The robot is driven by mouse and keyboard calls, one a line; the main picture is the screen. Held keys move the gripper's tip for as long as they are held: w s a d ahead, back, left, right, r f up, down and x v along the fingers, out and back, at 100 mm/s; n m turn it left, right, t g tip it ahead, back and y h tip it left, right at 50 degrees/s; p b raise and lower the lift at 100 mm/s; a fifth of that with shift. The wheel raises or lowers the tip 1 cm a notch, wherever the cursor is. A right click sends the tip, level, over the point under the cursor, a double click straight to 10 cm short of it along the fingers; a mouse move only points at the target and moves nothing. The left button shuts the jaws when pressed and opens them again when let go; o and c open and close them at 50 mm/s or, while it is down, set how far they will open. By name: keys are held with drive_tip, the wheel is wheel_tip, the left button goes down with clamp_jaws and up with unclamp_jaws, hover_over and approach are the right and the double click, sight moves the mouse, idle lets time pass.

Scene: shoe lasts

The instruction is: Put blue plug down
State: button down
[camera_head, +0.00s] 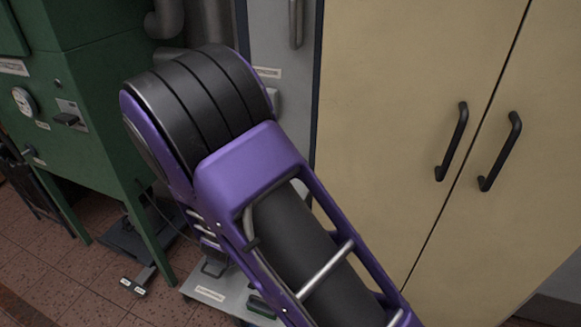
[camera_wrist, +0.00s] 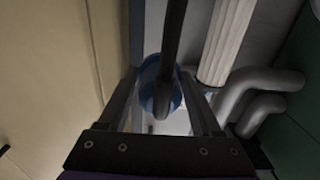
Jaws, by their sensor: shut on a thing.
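The blue plug (camera_wrist: 149,71) is in the wrist view, between the two fingers of my gripper (camera_wrist: 160,82). My gripper is shut on it. A thick black cable or bar (camera_wrist: 173,40) runs across the front of the plug and hides its middle. In the head view my purple arm fills the centre, and neither my gripper nor the plug can be made out there. I cannot tell whether the plug touches any surface.
A cream cabinet (camera_head: 400,90) with two black handles stands close on the right. A green machine (camera_head: 90,100) stands at the left. A low grey cart (camera_head: 212,291) is on the tiled floor, partly behind my arm. Grey pipes (camera_wrist: 262,88) show in the wrist view.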

drive_tip(key=x, duration=0.3)
drive_tip(key=f+x, duration=0.1)
drive_tip(key=x, duration=0.3)
drive_tip(key=f+x, duration=0.1)
drive_tip(key=x, duration=0.3)
drive_tip(key=shift+f+b, duration=0.1)
drive_tip(key=shift+b, duration=0.3)
wheel_tip(320, 180, down, 4)
drive_tip(key=shift+s+f+b, duration=0.1)
drive_tip(key=shift+f+b, duration=0.05)
drive_tip(key=shift+b, duration=0.25)
drive_tip(key=shift+w+d+f, duration=0.1)
drive_tip(key=shift+w+f, duration=0.1)
drive_tip(key=shift+f, duration=0.05)
drive_tip(key=shift+f+b, duration=0.5)
drive_tip(key=shift+b, duration=0.1)
drive_tip(key=shift+f, duration=0.15)
